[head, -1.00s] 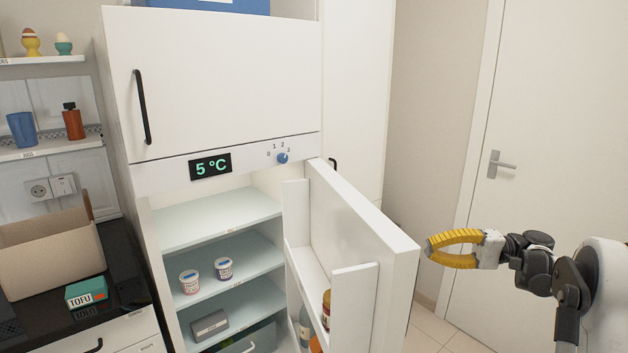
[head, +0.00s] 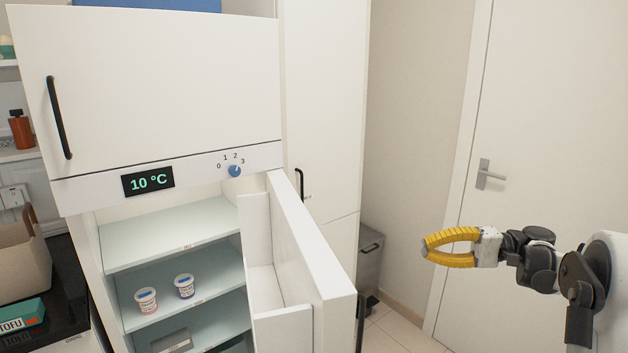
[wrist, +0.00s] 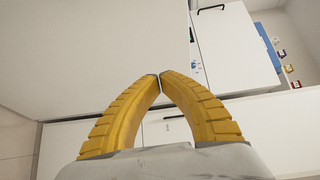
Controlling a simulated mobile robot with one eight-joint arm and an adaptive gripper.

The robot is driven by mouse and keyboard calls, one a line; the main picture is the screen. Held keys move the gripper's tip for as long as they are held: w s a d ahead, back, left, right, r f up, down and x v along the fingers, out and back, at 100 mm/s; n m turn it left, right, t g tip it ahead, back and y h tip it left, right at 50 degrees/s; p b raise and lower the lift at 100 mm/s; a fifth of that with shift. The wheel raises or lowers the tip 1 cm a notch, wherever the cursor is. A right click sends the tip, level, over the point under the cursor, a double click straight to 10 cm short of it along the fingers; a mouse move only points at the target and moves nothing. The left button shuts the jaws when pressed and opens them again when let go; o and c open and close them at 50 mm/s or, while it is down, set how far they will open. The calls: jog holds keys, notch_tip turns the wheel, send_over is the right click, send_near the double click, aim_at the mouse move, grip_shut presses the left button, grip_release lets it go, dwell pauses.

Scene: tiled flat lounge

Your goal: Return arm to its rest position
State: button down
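My gripper (head: 426,247), with yellow ribbed fingers, is at the right in the head view, held in the air to the right of the open fridge door (head: 312,245). The arm is bent and reaches in from the right edge. In the wrist view the two fingertips (wrist: 159,76) meet or nearly meet, with nothing between them. The fridge (head: 170,235) stands open at the left, its display (head: 148,181) reading 10 °C beside a blue knob (head: 235,171).
The open fridge door juts out towards me, left of my gripper. Two small tubs (head: 184,286) stand on a fridge shelf. A white room door (head: 560,130) is behind my arm. A grey bin-like box (head: 369,262) stands by the wall. A tofu box (head: 20,314) sits on the dark counter.

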jog(key=s+a+m+t+h, duration=0.1)
jog(key=s+a+m+h, duration=0.1)
jog(key=s+a+h, duration=0.75)
jog(key=s+d+f+n+t+h, duration=0.1)
jog(key=s+f+t+h, duration=0.1)
jog(key=s, duration=0.7)
jog(key=s+d+f+n+t+h, duration=0.1)
jog(key=s+f+h, duration=0.4)
jog(key=s, duration=0.5)
jog(key=shift+f+n+t+h, duration=0.2)
jog(key=shift+n+t+h, duration=0.15)
jog(key=shift+n+t, duration=0.4)
